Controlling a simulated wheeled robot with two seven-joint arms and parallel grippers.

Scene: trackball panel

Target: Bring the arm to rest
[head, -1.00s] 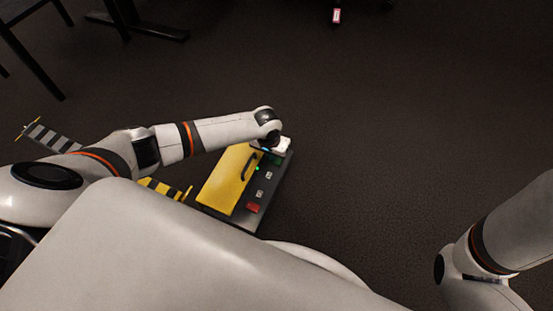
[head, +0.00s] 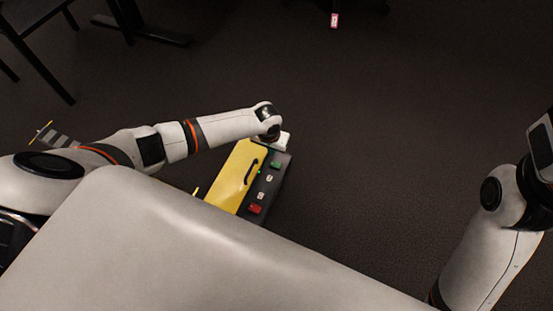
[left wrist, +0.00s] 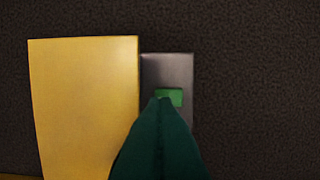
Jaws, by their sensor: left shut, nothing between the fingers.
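The panel is a dark grey box (head: 279,180) on the floor, with a yellow cover (head: 236,180) and black handle on its left side. A green button (head: 275,165), a red button (head: 255,209) and small white controls lie along its grey strip. My left arm reaches over the panel's far end, and its gripper is mostly hidden there in the head view. In the left wrist view my left gripper (left wrist: 162,101) is shut and empty, its tips overlapping the lower edge of the green button (left wrist: 170,95). Whether they touch cannot be told. My right gripper is out of view.
Dark furniture legs (head: 125,22) stand at the upper left. A small red-and-white object (head: 334,20) lies far off on the floor. The dark floor right of the panel is clear.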

